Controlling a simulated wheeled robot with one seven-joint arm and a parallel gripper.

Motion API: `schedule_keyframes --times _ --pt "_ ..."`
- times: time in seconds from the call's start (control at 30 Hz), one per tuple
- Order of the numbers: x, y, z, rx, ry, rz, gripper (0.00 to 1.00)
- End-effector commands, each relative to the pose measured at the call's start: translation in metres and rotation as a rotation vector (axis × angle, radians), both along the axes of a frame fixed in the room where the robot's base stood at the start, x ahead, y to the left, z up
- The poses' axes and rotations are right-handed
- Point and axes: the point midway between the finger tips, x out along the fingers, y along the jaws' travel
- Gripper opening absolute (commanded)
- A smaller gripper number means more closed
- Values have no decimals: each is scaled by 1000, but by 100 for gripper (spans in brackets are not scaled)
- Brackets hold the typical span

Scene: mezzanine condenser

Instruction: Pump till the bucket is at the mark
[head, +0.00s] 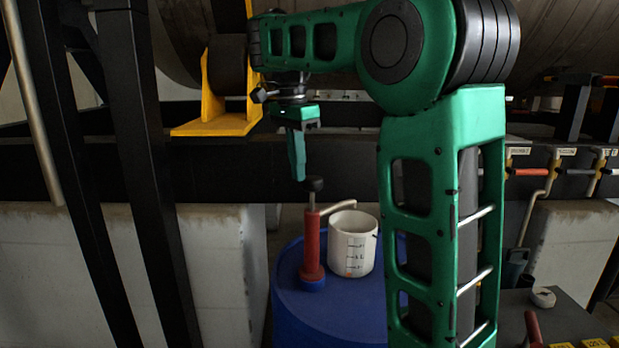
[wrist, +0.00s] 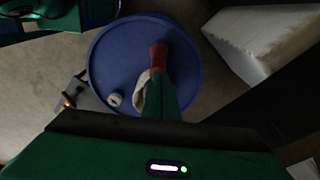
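A red hand pump (head: 312,245) with a black knob (head: 314,184) on its rod stands upright on a blue drum (head: 330,312). A length of rod shows between knob and red body. Its pale spout reaches over a white bucket (head: 352,256) with dark level marks on its side. The liquid level inside cannot be seen. My gripper (head: 299,178) points down just above the knob, its fingers together with nothing held; whether it touches is unclear. In the wrist view the fingers (wrist: 162,100) partly hide the red pump (wrist: 158,55) and the bucket (wrist: 140,92).
A black beam (head: 220,170) runs behind the pump, and dark posts (head: 150,170) stand at left. A yellow bracket (head: 222,122) is near my wrist. Valves with handles (head: 527,171) are at right. Pale blocks (wrist: 250,40) flank the drum.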

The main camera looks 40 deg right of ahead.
Motion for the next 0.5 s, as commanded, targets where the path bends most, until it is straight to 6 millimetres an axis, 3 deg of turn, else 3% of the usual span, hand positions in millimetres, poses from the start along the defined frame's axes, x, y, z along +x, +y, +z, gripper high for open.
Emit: schedule_keyframes --times 0.5 --pt "3 3 36 1 5 1 0"
